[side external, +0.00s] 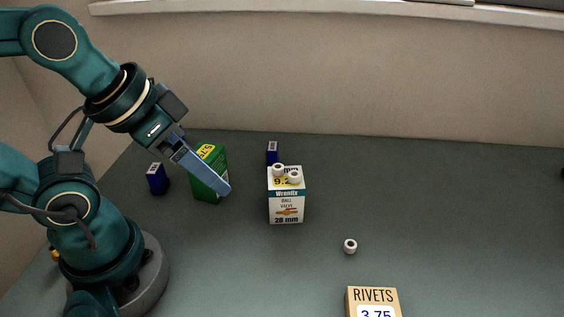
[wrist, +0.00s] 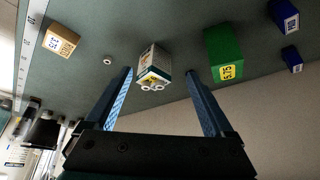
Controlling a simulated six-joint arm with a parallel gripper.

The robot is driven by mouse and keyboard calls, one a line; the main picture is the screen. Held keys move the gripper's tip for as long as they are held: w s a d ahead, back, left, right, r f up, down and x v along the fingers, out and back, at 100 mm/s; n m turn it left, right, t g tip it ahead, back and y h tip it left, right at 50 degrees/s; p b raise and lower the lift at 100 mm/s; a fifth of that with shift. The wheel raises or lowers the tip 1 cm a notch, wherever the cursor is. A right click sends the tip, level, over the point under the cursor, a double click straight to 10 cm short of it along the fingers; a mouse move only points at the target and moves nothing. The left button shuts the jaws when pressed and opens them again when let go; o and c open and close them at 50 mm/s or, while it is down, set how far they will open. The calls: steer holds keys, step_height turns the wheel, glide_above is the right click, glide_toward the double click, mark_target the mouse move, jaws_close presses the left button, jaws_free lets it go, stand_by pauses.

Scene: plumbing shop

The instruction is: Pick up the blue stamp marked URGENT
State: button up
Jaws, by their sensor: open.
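Two small dark blue blocks with white labels show. In the side external view one blue block (side external: 157,180) stands left of the green box, and another blue block (side external: 272,153) stands behind the white valve box, partly hidden. In the wrist view an upper blue block (wrist: 284,17) and a lower blue block (wrist: 291,58) lie at the far right. Their label print is too small to read, so I cannot tell which is marked URGENT. My gripper (side external: 224,189) is open and empty, crossing in front of the green box. Its spread fingers also show in the wrist view (wrist: 160,74).
A green box (side external: 209,172) stands near my gripper. A white valve box (side external: 286,198) has two small white rings on top. Another white ring (side external: 350,246) lies on the table. A tan RIVETS box (side external: 373,300) is at the front. The table's right side is clear; a wall rises behind.

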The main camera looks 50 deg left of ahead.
steer(key=w+d+r+n+g+h, duration=0.2)
steer(key=w+d+r+n+h, duration=0.1)
steer(key=w+d+n+h, duration=0.3)
steer(key=n+t+h, duration=0.4)
steer(key=n, duration=1.2)
glide_above(277, 148)
steer(key=d, duration=0.5)
step_height(277, 148, down, 8)
steer(key=a+f+n+t, duration=0.1)
steer(key=a+f, duration=0.1)
steer(key=a+f+n, duration=0.2)
steer(key=a, duration=0.1)
steer(key=shift+f+t, duration=0.4)
steer(key=f, duration=0.1)
steer(key=s+a+f+n, duration=0.1)
steer(key=a+f+n, duration=0.1)
steer(key=f, duration=0.1)
steer(key=shift+s+a+f+y, duration=0.1)
steer(key=shift+s+y, duration=0.2)
steer(key=shift+w+f+t, duration=0.1)
steer(key=shift+f+t, duration=0.1)
steer(key=shift+t, duration=0.1)
steer(key=shift+x, duration=2.3)
